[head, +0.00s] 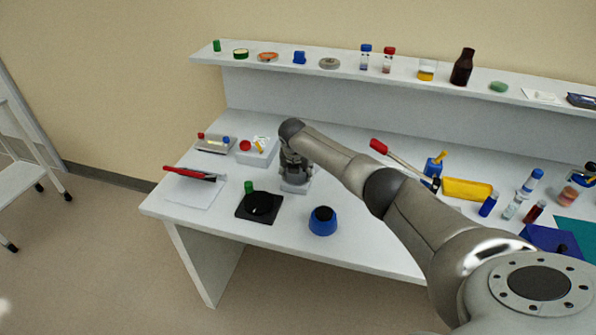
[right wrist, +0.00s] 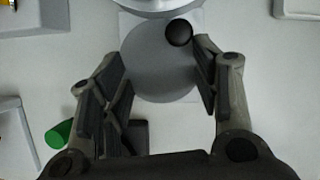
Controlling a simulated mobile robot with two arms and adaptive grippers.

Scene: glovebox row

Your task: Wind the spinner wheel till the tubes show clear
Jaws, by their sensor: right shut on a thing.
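The spinner wheel (right wrist: 160,65) is a grey disc with a black knob (right wrist: 179,33) near its upper right edge in the right wrist view. My right gripper (right wrist: 162,85) has one finger on each side of the disc and is shut on it. In the head view my right gripper (head: 293,168) points down over the spinner's pale base (head: 295,186) and hides most of the wheel. I cannot see any tubes in the spinner or whether they are clear. My left gripper is not in view.
A white box (head: 258,153) with coloured caps stands left of the spinner. A black plate (head: 258,207) and a blue pot (head: 323,222) are in front. A green cap (right wrist: 59,133) is near the gripper. Bottles and a yellow block (head: 466,190) stand to the right.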

